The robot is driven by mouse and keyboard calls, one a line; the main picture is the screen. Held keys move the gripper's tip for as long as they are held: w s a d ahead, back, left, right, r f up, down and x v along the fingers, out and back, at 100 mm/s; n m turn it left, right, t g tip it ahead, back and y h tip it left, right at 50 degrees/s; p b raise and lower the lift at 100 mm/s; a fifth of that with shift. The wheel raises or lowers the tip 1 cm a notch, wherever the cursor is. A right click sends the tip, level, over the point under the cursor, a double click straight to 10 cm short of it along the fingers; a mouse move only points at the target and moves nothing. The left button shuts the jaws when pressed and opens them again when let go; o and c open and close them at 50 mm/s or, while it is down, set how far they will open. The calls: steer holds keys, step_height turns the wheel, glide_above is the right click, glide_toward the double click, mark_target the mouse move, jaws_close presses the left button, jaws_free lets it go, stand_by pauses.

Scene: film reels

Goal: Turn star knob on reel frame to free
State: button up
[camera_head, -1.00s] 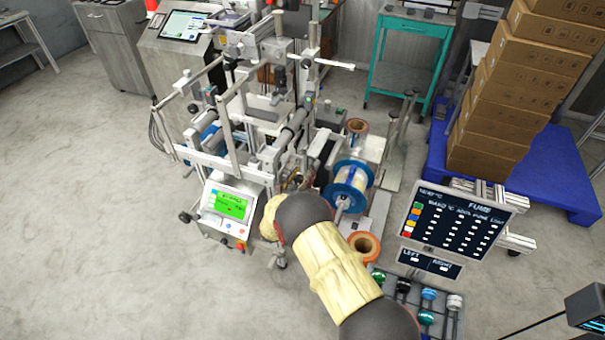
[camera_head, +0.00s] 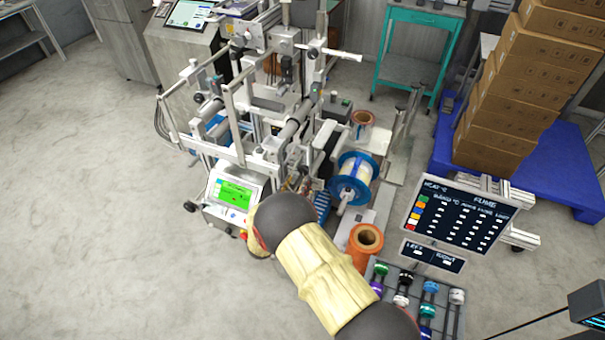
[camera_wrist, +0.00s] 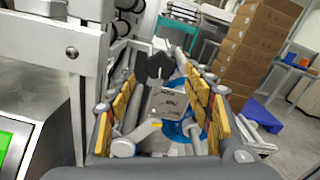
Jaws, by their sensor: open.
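The reel frame (camera_head: 275,120) is a grey metal machine in the middle of the head view. A reel with blue flanges and pale film (camera_head: 353,178) sits at its right front side. In the wrist view, a dark lobed knob (camera_wrist: 160,66), which looks like the star knob, stands just beyond my fingertips, above a small grey plate with a label (camera_wrist: 168,102). My gripper (camera_wrist: 160,82) is open, with yellow pads on both sides of the view. No contact with the knob shows. Blue reel parts (camera_wrist: 178,130) show below, between the fingers. My arm hides the gripper in the head view.
A green-screen panel (camera_head: 234,192) is on the machine's front left. An orange spool (camera_head: 365,247), a dark display board (camera_head: 457,213) and a tray of coloured-topped items (camera_head: 412,300) stand at the right. Boxes are stacked on a blue pallet (camera_head: 545,172). The left floor is clear.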

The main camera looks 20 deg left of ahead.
mark_target(303, 173)
steer(key=shift+s, duration=1.05)
steer(key=shift+a, duration=0.1)
steer(key=w+m+b, duration=0.1)
steer(key=w+b, duration=0.1)
steer(key=w+m+b, duration=0.1)
steer(key=w+b, duration=0.1)
steer(key=b, duration=0.1)
steer(key=w+m+b, duration=0.1)
steer(key=w+b, duration=0.1)
steer(key=shift+w+d+r+m, duration=0.15)
steer(key=shift+d+m, duration=0.1)
steer(key=shift+m, duration=0.15)
steer(key=c, duration=1.1)
